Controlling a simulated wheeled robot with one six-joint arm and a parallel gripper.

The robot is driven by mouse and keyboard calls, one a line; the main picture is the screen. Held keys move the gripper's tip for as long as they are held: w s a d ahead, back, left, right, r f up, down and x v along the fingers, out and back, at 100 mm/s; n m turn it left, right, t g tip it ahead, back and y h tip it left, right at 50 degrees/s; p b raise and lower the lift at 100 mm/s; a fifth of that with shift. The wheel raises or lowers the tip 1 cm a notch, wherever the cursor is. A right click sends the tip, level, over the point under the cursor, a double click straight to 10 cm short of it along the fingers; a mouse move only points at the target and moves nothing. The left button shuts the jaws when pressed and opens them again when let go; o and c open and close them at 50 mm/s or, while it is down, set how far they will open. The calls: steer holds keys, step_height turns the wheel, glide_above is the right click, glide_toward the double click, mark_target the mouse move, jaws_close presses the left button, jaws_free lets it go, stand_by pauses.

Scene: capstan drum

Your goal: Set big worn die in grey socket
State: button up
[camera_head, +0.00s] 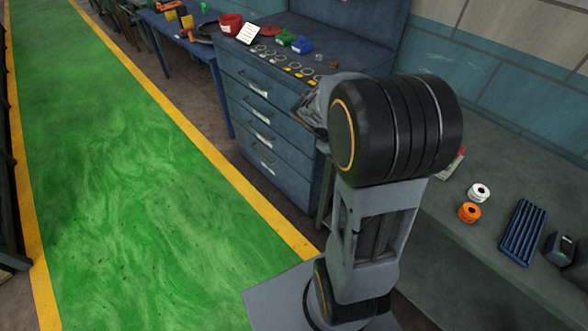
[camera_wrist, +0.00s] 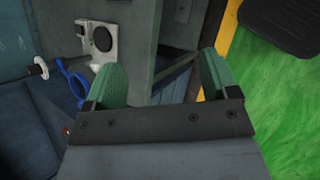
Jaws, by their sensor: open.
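My gripper (camera_wrist: 158,72) is open and empty in the wrist view, its two green-padded fingers spread apart. In the head view my gripper (camera_head: 308,106) is partly hidden behind my own arm, at the front right of the blue drawer cabinet (camera_head: 262,110). Several ring-shaped pieces (camera_head: 275,59) lie in rows on the cabinet top, with yellow marks along the front. A small brown piece (camera_head: 333,65) lies right of them. I cannot tell which piece is the big worn die or which is the grey socket.
A red container (camera_head: 230,24), a white card (camera_head: 248,33) and green and blue items (camera_head: 300,45) stand on the cabinet. A right-hand bench holds white (camera_head: 479,192) and orange (camera_head: 469,212) rolls and a blue rack (camera_head: 522,232). The green floor lane (camera_head: 120,180) is clear.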

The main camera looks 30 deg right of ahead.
steer(key=s+a+r+m+t+y, duration=0.2)
steer(key=a+r+m+t+y, duration=0.1)
steer(key=a, duration=0.6)
steer(key=s+a+r+m+t+y, duration=0.3)
steer(key=a+t+y, duration=0.1)
steer(key=a, duration=0.6)
steer(key=shift+s+a+r, duration=0.15)
steer(key=shift+a+r, duration=0.05)
